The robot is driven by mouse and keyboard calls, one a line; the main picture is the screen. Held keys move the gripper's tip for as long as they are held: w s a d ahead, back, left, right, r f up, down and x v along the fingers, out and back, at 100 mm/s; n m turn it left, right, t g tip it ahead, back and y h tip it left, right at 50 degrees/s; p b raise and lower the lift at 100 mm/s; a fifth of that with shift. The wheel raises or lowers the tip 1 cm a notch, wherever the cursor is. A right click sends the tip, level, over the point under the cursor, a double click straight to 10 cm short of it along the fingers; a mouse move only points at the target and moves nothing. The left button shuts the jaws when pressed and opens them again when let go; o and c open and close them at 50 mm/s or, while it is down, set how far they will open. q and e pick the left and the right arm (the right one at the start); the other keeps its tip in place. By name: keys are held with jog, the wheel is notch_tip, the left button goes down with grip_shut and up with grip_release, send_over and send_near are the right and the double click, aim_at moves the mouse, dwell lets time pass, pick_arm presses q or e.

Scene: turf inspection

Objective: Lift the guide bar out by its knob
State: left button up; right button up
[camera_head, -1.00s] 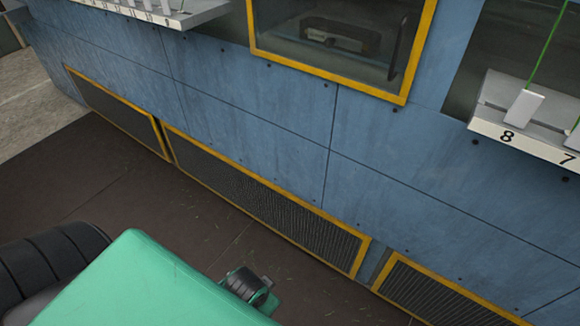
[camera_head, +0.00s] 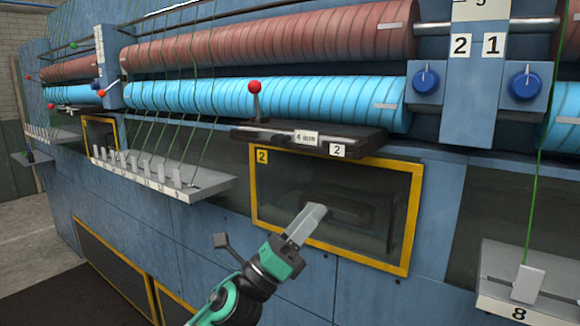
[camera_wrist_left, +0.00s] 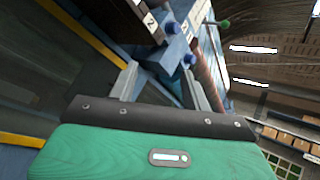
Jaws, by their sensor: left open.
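A red ball knob (camera_head: 254,86) stands upright on a thin stem at the left end of a dark guide bar (camera_head: 365,140). The bar lies on the ledge below the blue rollers, above the yellow-framed window marked 2, with small white labels on its front. My left gripper (camera_head: 314,212) is in front of that window, below and to the right of the knob, apart from it. Its two fingers overlap in the head view. In the left wrist view the left gripper (camera_wrist_left: 163,84) has its fingers spread with nothing held between them. My right gripper is out of view.
Blue rollers (camera_head: 180,96) and brown rollers (camera_head: 260,48) run above the ledge. Blue dials (camera_head: 426,82) stand right of the bar. White-tabbed shelves jut out at left (camera_head: 205,184) and right (camera_head: 500,262). Green threads hang to them.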

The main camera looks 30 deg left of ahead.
pick_arm(q)
jog(key=s+d+r+m+g+h, duration=0.2)
jog(key=r+m+g+h, duration=0.2)
jog(key=m+g, duration=0.5)
jog(key=s+d+r+m+g+h, duration=0.25)
jog(key=r+m+g+h, duration=0.2)
jog(key=m, duration=0.95)
jog(key=m+t+y, duration=0.4)
jog(key=m+y, duration=0.6)
jog(key=y, duration=0.8)
send_near(275, 137)
jog(key=p+x, duration=0.2)
jog(key=x, duration=0.2)
jog(key=shift+w+a+f+p, duration=0.15)
jog(key=shift+a+p, duration=0.05)
jog(key=shift+p, duration=0.2)
jog(key=p+x, duration=0.2)
jog(key=x, duration=0.2)
jog(key=shift+w+d, duration=0.15)
jog(key=shift+d, duration=0.05)
jog(key=shift+w, duration=0.15)
jog(key=shift+f, duration=0.1)
jog(key=shift+c, duration=0.7)
grip_shut()
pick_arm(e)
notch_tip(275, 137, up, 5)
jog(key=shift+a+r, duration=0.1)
